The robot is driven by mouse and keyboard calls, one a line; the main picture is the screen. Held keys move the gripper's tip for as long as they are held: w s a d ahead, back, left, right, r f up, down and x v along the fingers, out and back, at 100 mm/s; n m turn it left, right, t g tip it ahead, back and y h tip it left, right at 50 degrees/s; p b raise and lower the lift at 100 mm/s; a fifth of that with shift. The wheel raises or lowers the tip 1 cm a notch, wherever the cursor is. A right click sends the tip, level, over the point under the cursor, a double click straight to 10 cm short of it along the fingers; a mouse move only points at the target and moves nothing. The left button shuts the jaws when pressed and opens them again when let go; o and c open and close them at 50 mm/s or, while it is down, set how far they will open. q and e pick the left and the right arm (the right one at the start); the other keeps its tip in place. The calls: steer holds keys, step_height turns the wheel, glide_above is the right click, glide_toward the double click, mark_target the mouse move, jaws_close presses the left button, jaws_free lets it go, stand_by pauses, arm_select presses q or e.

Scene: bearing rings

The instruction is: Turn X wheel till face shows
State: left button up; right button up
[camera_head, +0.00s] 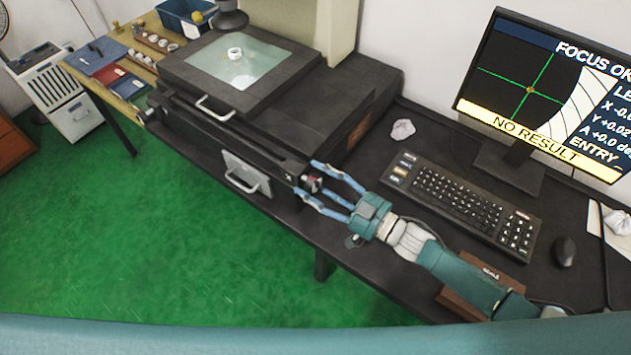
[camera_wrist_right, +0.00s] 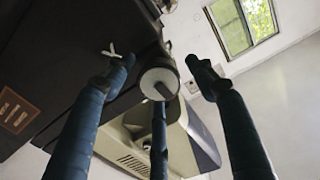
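The X wheel (camera_head: 313,184) is a small knob at the end of the dark stage. It shows in the wrist view as a pale round face (camera_wrist_right: 159,82) with a dark slot or bar. My right gripper (camera_head: 318,186) has its blue fingers spread around the wheel, with visible gaps beside it in the wrist view (camera_wrist_right: 162,75). A white X-shaped mark (camera_wrist_right: 112,51) is near the wheel. A pale ring (camera_head: 235,53) lies on the lit glass stage (camera_head: 222,72). The monitor (camera_head: 545,85) shows a green crosshair, a white curved band at right, "FOCUS OK" and "NO RESULT". My left gripper is not in view.
A brown block (camera_head: 470,295) is under the forearm. Rings, trays and a blue bin (camera_head: 185,15) are at the back left.

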steer(key=c, duration=1)
steer(key=shift+o, duration=0.2)
steer(key=shift+r, duration=0.15)
steer(key=shift+n, duration=0.7)
steer(key=n+b, duration=0.1)
steer(key=n, duration=0.2)
steer(key=shift+a+r, duration=0.1)
steer(key=n+b, duration=0.1)
steer(key=n, duration=0.2)
steer(key=shift+n+b, duration=0.4)
steer(key=n+b, duration=0.1)
steer(key=n, duration=0.3)
steer(key=shift+s+b, duration=0.1)
steer(key=shift+b, duration=0.25)
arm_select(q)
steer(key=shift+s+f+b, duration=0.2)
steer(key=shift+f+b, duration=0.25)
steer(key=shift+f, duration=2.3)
arm_select(e)
steer(key=shift+s+a+n, duration=0.1)
steer(key=shift+n, duration=1.2)
